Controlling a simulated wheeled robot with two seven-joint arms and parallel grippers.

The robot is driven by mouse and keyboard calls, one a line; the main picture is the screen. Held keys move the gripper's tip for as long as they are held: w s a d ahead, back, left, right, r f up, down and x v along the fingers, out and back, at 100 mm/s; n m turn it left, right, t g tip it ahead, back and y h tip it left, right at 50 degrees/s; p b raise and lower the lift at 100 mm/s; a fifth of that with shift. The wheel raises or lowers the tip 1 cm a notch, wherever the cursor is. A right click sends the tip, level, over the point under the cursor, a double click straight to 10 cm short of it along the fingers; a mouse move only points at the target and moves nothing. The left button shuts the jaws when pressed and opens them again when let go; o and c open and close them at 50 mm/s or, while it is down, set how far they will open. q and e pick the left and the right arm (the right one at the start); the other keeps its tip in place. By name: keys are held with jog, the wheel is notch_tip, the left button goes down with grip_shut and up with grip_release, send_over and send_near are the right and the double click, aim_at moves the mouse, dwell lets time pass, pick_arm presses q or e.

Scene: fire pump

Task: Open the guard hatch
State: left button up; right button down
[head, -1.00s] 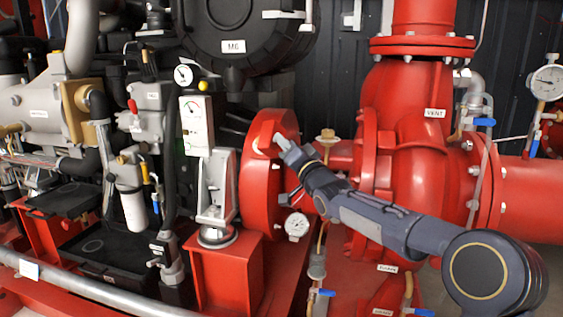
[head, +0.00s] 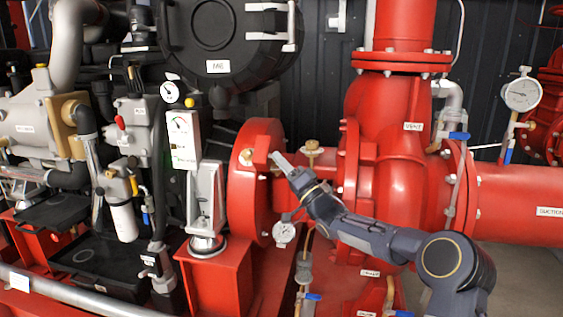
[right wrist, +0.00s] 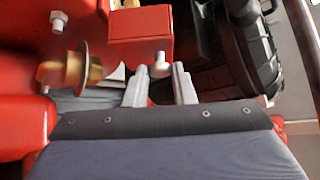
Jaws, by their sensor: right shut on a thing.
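The red round guard (head: 243,190) stands in the middle of the head view, between the engine and the red pump. Its hatch is hard to pick out there. My right gripper (head: 274,158) is at the guard's upper right side, its arm coming in from the lower right. In the right wrist view, a red box-like part (right wrist: 140,35) carries a small pale knob (right wrist: 160,58). I cannot tell how far the hatch stands open. My left gripper is out of view.
The red pump casing (head: 395,120) and a small gauge (head: 284,233) are close to my right arm. A brass fitting (head: 313,150) stands just right of the gripper; a brass part (right wrist: 85,70) shows in the right wrist view. A grey bracket (head: 206,205) stands left of the guard.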

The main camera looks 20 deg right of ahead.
jog(key=shift+r, duration=0.15)
jog(key=c, duration=1.2)
grip_release()
jog(key=shift+a, duration=0.1)
jog(key=shift+c, duration=0.2)
jog(key=v, duration=0.7)
jog(key=shift+s+f+p, duration=0.3)
jog(key=shift+p, duration=0.1)
